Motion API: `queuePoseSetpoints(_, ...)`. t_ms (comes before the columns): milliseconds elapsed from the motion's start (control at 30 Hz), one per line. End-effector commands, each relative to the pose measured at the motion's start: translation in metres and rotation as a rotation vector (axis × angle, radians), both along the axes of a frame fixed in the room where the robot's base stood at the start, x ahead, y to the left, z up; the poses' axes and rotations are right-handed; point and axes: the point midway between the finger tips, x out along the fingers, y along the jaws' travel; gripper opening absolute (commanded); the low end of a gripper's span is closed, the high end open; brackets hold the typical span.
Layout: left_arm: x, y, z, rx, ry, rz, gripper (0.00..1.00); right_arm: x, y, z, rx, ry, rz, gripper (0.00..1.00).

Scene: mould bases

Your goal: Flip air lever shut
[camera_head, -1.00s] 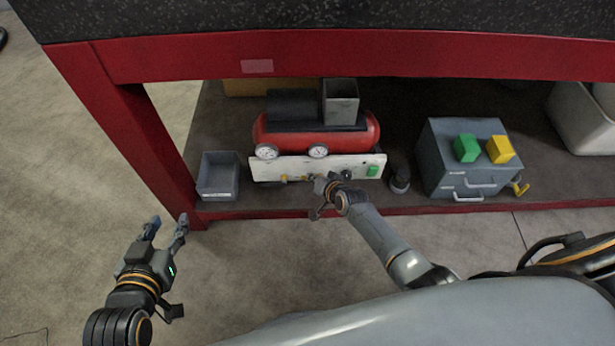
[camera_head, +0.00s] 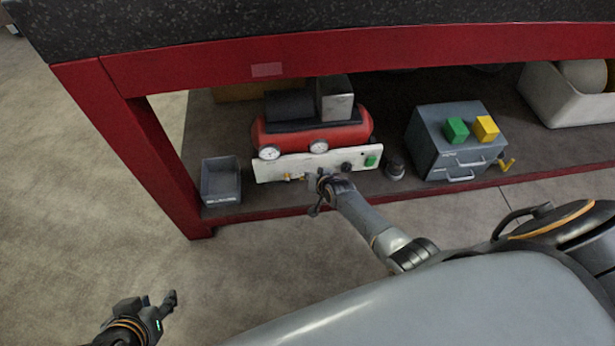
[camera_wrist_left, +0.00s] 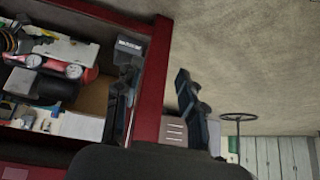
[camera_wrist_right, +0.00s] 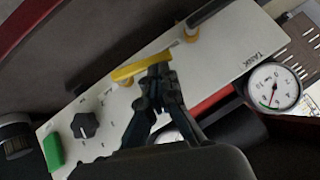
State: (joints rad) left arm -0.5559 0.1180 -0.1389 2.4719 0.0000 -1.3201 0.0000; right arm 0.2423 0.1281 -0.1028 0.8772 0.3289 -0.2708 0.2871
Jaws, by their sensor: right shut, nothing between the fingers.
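The red compressor (camera_head: 312,138) stands on the lower shelf with a white control panel (camera_head: 268,172) on its front. In the right wrist view the panel (camera_wrist_right: 222,55) carries a yellow lever (camera_wrist_right: 132,71) and a dark-handled lever (camera_wrist_right: 207,13) on a yellow base. Both lie roughly along the panel's length. I cannot read which one is the air lever. My right gripper (camera_wrist_right: 158,72) is shut and empty, its tips right at the yellow lever; contact is unclear. In the head view my right gripper (camera_head: 318,188) hides part of the panel. My left gripper (camera_head: 160,302) is open and empty, away from the compressor.
A grey bin (camera_head: 221,182) stands left of the compressor. A grey drawer box (camera_head: 430,145) stands to its right. The red bench beam (camera_head: 400,52) passes above.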

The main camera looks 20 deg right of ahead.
Motion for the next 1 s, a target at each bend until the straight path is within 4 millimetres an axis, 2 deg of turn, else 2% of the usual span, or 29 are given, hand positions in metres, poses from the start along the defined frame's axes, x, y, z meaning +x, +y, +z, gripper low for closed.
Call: queuePoseSetpoints(1000,-0.044,0.014,-0.009,0.044,0.211,0.018,0.4,0.0,0.0,0.013,0.0,0.001,0.0,0.0)
